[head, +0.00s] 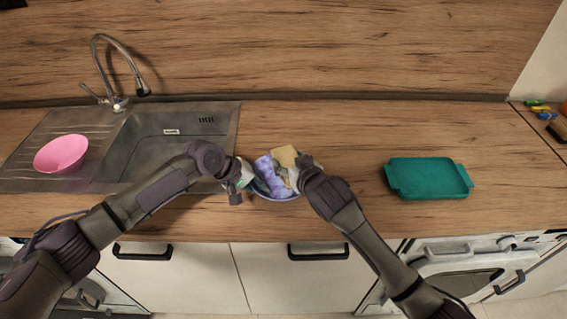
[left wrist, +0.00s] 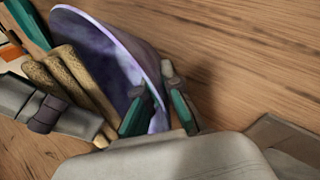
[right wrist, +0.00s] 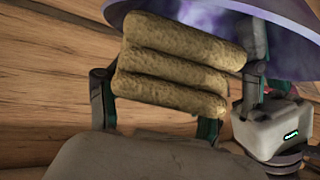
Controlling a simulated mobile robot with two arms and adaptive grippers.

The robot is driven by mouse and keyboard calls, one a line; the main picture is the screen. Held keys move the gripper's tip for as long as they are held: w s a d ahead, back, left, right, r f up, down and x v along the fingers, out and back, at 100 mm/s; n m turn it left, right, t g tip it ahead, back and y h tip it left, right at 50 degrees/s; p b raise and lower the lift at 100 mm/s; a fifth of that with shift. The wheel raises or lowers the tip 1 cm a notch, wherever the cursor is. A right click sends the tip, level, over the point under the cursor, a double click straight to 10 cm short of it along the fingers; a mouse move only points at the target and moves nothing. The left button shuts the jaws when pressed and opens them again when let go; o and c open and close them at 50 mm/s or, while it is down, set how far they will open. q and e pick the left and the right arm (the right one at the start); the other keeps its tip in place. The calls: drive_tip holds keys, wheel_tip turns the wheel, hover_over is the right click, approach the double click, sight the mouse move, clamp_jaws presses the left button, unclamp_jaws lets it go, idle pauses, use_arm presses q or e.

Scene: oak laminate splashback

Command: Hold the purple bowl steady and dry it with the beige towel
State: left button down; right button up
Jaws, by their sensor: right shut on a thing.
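The purple bowl (head: 277,194) is near the counter's front edge between my grippers, tilted with its inside showing. In the left wrist view, my left gripper (left wrist: 156,92) has one finger inside and one outside the bowl's rim (left wrist: 108,25), closed on it. My right gripper (right wrist: 158,100) is shut on the beige towel (right wrist: 175,70), a thick folded stack held at the bowl's inside. Whether the towel touches the bowl wall is unclear, and the bowl's underside is hidden.
A pink bowl (head: 61,154) sits on the drainer left of the steel sink (head: 170,145) with its tap (head: 120,75). A teal tray (head: 428,179) lies to the right. Small colourful items (head: 540,108) are at the far right. The counter between bowl and tray is clear.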

drive_tip(key=shift+s+a, duration=0.25)
drive_tip(key=shift+a, duration=0.35)
drive_tip(key=shift+s+a, duration=0.25)
drive_tip(key=shift+a, duration=0.3)
drive_tip(key=shift+d, duration=0.1)
idle(0.8)
wheel_tip(320, 180, up, 12)
drive_tip(key=d, duration=0.1)
drive_tip(key=shift+w+f, duration=0.25)
idle(0.7)
drive_tip(key=shift+f, duration=5.1)
